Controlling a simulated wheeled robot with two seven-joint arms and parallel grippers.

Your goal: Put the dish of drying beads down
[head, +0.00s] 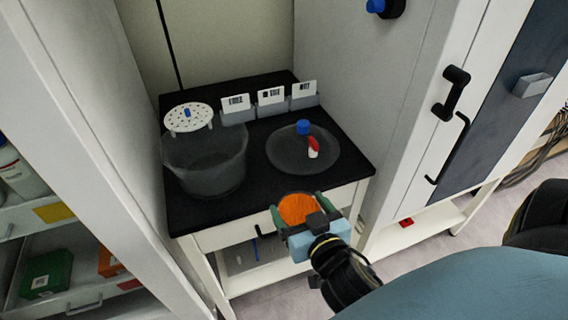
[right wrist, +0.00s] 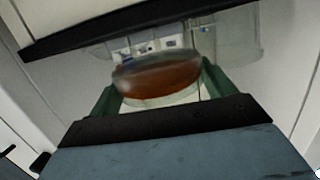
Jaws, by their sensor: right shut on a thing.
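The dish of drying beads (head: 299,208) is round, with orange-brown beads inside. It also shows in the right wrist view (right wrist: 157,78), where the dish looks glassy. My right gripper (head: 302,222) is shut on the dish and holds it in front of the black counter's front edge, over the drawer side. In the right wrist view its green fingers (right wrist: 160,90) stand on either side of the dish. The black countertop (head: 240,212) lies just beyond the dish. My left gripper is not in view.
The counter's front strip is bare. A tall cabinet (head: 400,100) stands to the right, shelves to the left.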

